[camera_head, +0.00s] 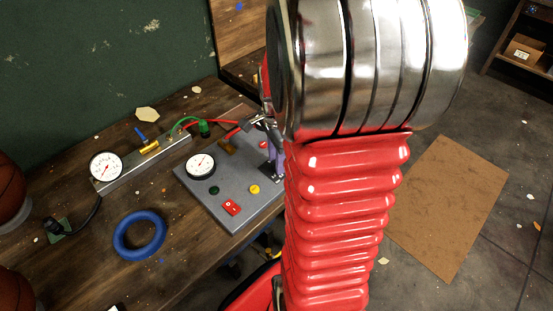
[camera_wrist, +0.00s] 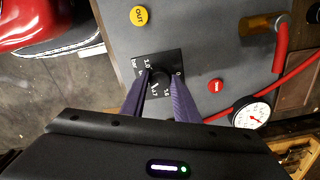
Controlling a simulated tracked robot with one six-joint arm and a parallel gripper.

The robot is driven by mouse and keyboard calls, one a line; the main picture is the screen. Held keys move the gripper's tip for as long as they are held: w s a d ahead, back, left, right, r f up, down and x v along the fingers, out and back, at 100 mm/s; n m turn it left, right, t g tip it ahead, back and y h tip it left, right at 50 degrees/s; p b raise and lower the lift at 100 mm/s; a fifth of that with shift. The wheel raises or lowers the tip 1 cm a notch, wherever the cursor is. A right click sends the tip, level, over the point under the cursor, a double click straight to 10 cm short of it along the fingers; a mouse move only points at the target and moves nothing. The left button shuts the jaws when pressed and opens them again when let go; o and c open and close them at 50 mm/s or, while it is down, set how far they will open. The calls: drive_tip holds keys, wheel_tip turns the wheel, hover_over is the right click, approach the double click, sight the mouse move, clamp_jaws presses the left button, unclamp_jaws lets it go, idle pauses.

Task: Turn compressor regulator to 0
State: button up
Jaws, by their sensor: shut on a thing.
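The compressor regulator is a small black knob (camera_wrist: 159,75) on a square black scale plate (camera_wrist: 166,58) with white numbers, in the wrist view. A 0 shows near the plate's right edge; the knob's pointer is too small to read. My gripper (camera_wrist: 160,86) has its two purple fingers on either side of the knob, shut on it. In the head view the regulator sits at the right side of the grey compressor panel (camera_head: 211,207), where my red arm hides most of it. One purple finger of my gripper shows beside the arm.
The panel carries a round gauge (camera_head: 201,164), a red switch (camera_head: 232,207) and a yellow button (camera_head: 254,189). A blue ring (camera_head: 139,236) lies on the wooden bench. A second gauge (camera_head: 106,166) and hoses stand behind. A red hose (camera_wrist: 292,74) runs close to my gripper.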

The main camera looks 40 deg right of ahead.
drive_tip(key=n, duration=0.3)
drive_tip(key=shift+n, duration=0.3)
drive_tip(key=n, duration=0.3)
drive_tip(key=shift+n, duration=0.4)
drive_tip(key=n, duration=1.2)
drive_tip(key=shift+n, duration=0.3)
drive_tip(key=n, duration=0.3)
drive_tip(key=shift+n, duration=0.3)
drive_tip(key=n, duration=0.3)
drive_tip(key=shift+w+n, duration=0.1)
drive_tip(key=shift+n, duration=2.1)
